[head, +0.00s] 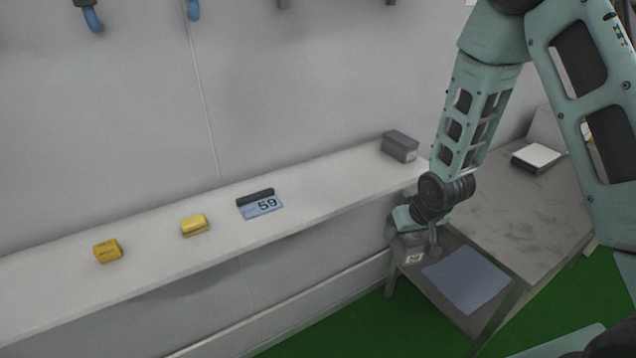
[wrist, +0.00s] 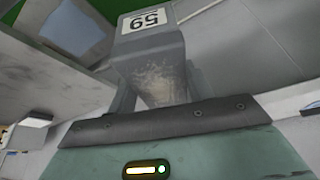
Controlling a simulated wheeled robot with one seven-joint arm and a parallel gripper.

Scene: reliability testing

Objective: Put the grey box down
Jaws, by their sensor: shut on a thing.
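The grey box (head: 404,248) is held in my gripper (head: 413,238), in front of the table's left side and below the white shelf's right end. In the wrist view the grey box (wrist: 152,52) sits between the fingers of my gripper (wrist: 153,78), with a white label reading 59 on its far face. It looks clear of any surface. A second grey box (head: 400,146) with a small label stands on the white shelf. The blue sign reading 59 (head: 262,206) is on the shelf, with a dark block beside it.
The white shelf (head: 325,203) also bears two yellow blocks (head: 108,251) (head: 195,224). The table (head: 520,215) has a bare top near me and a dark device with a white top (head: 538,156) at the back. A blue-grey sheet (head: 467,278) lies on its lower level.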

